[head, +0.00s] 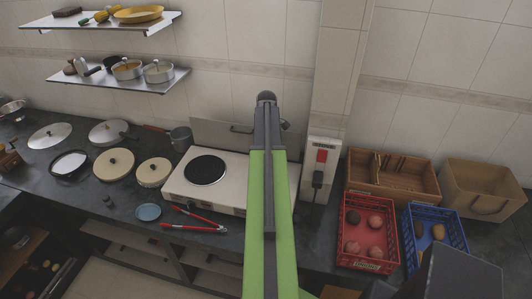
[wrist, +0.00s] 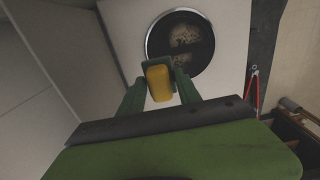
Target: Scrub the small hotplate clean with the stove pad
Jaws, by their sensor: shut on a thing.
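My gripper (wrist: 161,73) is shut on a yellow stove pad (wrist: 158,86) in the wrist view. The pad sits between the two green fingertips. Just beyond it is a round dark hotplate (wrist: 205,48) with a pale rim and tan, crusty stains. I cannot tell whether the pad touches it. In the head view the white stove (head: 228,202) stands on the counter with one black plate (head: 205,170) showing. My green arm hides the stove's right part, and the pad and fingertips are hidden there.
Red-handled tongs (head: 200,226) and a blue dish (head: 148,212) lie in front of the stove. A saucepan (head: 181,138) and round lids stand left. A wall switch box (head: 320,170), red crate (head: 367,235) and blue crate (head: 434,231) are right.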

